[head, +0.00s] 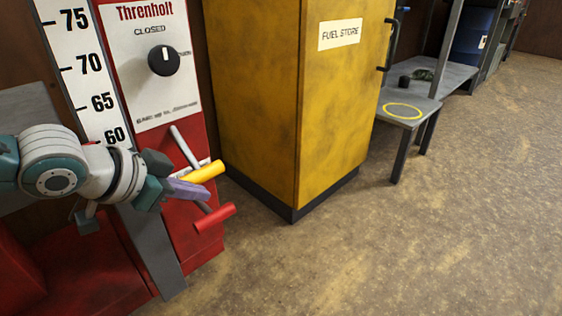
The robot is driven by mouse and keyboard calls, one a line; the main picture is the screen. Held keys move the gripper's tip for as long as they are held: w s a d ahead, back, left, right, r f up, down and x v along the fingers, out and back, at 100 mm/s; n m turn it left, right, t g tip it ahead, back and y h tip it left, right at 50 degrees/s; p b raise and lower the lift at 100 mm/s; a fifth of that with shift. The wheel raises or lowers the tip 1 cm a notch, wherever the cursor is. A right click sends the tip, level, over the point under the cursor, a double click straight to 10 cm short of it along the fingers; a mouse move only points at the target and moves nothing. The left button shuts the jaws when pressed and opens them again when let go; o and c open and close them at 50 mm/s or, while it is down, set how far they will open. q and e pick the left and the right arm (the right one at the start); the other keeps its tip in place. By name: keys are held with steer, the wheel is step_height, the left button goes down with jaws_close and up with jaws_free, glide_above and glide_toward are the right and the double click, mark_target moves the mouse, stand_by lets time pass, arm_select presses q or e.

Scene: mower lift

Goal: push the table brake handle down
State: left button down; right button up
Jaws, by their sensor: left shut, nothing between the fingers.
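Two lever handles stick out from the red lift column (184,247). The upper lever has a yellow grip (204,171) on a grey rod that slants up to the left. The lower lever has a red grip (215,218) on a grey rod. I cannot read a label that tells which is the brake handle. My left gripper (191,189) is shut and empty, with its purple fingers just below the yellow grip and above the red one. I cannot tell whether it touches either. It hides part of the levers. My right gripper is not in view.
A white panel with a black knob (163,60) sits above the levers, beside a height scale (83,68). A yellow fuel cabinet (264,95) stands close on the right. A low grey table (405,123) with a yellow ring is beyond. The floor (400,250) at right is clear.

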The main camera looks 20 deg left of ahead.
mark_target(219, 210)
arm_select(q)
steer(key=f+b, duration=0.1)
steer(key=w+f+b, duration=0.1)
steer(key=f, duration=0.1)
steer(key=w+f+b, duration=0.1)
steer(key=shift+f, duration=0.3)
steer(key=shift+a+f+b, duration=0.2)
steer(key=shift+f+b, duration=0.35)
steer(key=shift+b, duration=0.15)
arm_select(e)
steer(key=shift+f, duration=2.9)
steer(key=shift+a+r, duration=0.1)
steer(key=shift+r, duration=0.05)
